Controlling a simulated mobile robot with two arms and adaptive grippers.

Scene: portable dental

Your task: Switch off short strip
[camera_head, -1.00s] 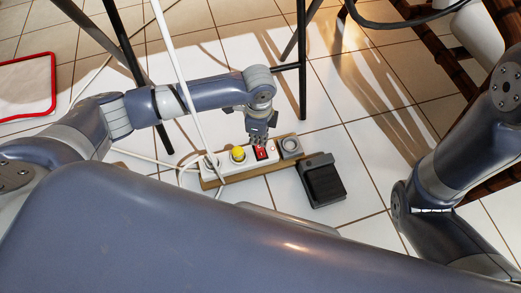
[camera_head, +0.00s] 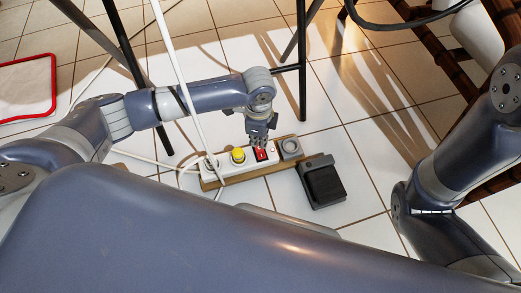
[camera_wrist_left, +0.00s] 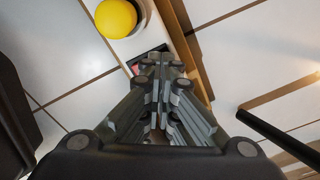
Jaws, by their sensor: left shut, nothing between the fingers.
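The short power strip (camera_head: 223,172) lies on a wooden board on the tiled floor, with a red rocker switch (camera_head: 261,154) near its right end. A yellow plug (camera_head: 238,154) sits in it, left of the switch; the plug shows large in the left wrist view (camera_wrist_left: 115,17). My left gripper (camera_head: 259,146) is shut and empty, pointing down with its tips at the red switch. In the left wrist view the fingers (camera_wrist_left: 160,65) cover most of the switch, and a bit of red (camera_wrist_left: 136,69) shows beside them. I cannot tell if the tips touch it. My right gripper is out of view.
A black pedal (camera_head: 322,181) lies to the right. A red-edged white mat (camera_head: 25,88) lies far left.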

